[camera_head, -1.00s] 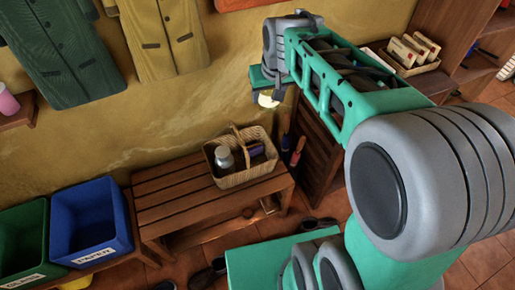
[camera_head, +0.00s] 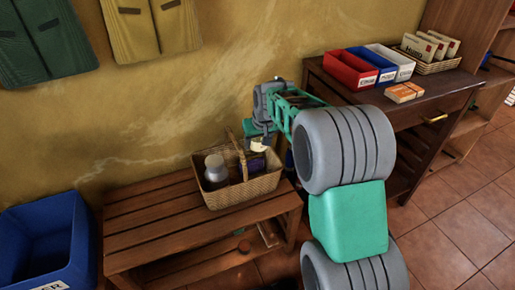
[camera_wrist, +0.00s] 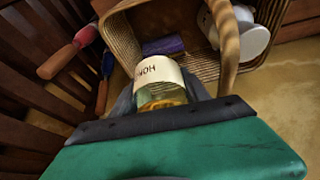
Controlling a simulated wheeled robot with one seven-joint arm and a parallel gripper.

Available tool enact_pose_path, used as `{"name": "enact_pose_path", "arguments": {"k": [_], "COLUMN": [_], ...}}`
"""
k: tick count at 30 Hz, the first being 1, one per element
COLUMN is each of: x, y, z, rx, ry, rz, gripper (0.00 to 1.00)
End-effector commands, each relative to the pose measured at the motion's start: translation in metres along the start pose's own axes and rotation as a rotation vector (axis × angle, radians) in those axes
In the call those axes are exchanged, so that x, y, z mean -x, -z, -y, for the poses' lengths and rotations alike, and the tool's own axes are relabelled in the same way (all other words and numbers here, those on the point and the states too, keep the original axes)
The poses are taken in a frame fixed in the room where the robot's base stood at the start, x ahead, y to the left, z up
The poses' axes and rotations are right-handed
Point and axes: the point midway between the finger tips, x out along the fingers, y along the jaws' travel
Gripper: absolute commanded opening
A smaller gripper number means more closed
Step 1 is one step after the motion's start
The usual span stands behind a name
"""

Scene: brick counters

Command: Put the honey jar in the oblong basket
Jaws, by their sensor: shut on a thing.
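The honey jar (camera_wrist: 160,84), with a cream label and amber contents, is between the grey fingers of my gripper (camera_wrist: 163,98), which is shut on it. In the head view the jar (camera_head: 258,145) shows just below my gripper (camera_head: 262,138), at the back right of the oblong wicker basket (camera_head: 243,192). In the wrist view the jar overlaps the basket's rim (camera_wrist: 122,38); I cannot tell whether it is inside. The basket stands on a slatted wooden bench and has a tall arched handle (camera_wrist: 229,45). The jar's lower part is partly hidden.
The basket holds a bottle with a white top (camera_head: 215,168) and a purple item (camera_wrist: 164,45). A dark cabinet (camera_head: 440,105) with bins stands right. The bench (camera_head: 150,215) is clear left of the basket.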

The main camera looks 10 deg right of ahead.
Motion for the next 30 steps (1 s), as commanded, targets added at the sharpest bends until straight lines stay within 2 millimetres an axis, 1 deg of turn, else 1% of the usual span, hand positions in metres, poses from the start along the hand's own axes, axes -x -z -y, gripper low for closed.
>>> {"name": "enact_pose_path", "arguments": {"k": [5, 30], "x": [-0.015, -0.106], "y": [-0.006, -0.045], "z": [0.0, 0.0], "rx": [0.0, 0.0], "ry": [0.0, 0.0], "rz": [0.001, 0.002], "gripper": [0.05, 0.05]}}
